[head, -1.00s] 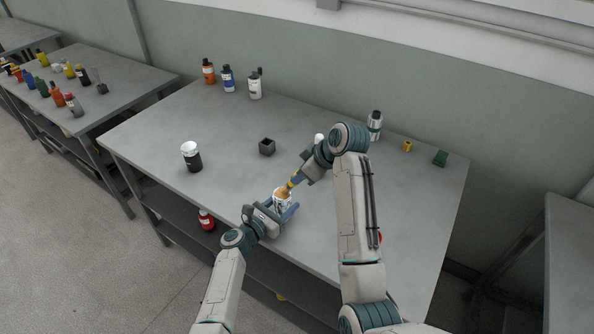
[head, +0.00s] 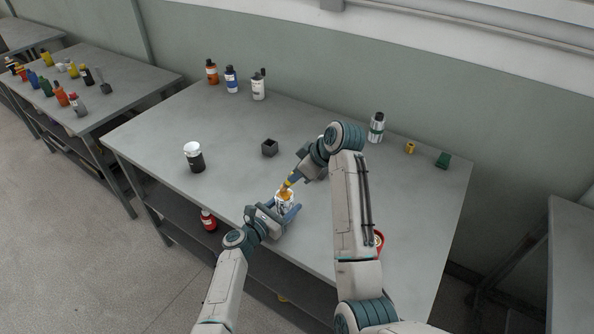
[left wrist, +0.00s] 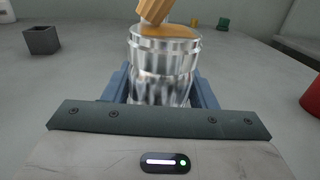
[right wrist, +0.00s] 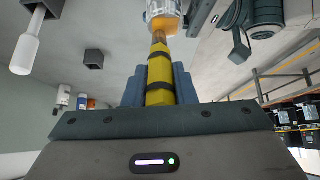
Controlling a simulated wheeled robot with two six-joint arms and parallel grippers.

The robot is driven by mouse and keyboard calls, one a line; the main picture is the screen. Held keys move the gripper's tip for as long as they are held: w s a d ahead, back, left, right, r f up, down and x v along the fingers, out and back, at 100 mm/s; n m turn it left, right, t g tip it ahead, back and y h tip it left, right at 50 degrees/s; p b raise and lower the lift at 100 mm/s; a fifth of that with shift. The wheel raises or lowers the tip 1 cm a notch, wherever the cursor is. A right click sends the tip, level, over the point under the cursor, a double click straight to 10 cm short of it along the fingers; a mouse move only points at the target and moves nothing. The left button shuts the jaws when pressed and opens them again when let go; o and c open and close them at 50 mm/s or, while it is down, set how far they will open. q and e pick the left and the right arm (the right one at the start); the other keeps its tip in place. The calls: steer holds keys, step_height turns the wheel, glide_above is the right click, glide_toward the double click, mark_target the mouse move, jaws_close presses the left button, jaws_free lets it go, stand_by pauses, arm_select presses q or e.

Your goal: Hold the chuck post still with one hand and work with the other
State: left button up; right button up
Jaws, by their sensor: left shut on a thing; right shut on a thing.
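The chuck post (head: 285,199) is a shiny metal cylinder with an orange-tan top, upright near the table's front edge. In the left wrist view the post (left wrist: 163,70) stands between my gripper's blue fingers. My left gripper (head: 279,208) is shut on it. My right gripper (head: 294,179) is shut on a yellow tool with dark bands (right wrist: 160,80), angled down over the post. The tool's brown end (left wrist: 153,12) meets or nearly meets the post's top; exact contact is unclear. The fingers hide part of the post and tool.
Bottles (head: 231,79) stand at the back. A red item (head: 379,240) is partly behind my right arm.

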steer(key=shift+w+a+f, duration=0.1)
steer(key=shift+w+a, duration=0.15)
steer(key=shift+a, duration=0.15)
steer(key=shift+s+d, duration=0.4)
steer(key=shift+s, duration=0.4)
stand_by(1.9)
steer(key=shift+r, duration=0.2)
steer(key=shift+r, duration=3.5)
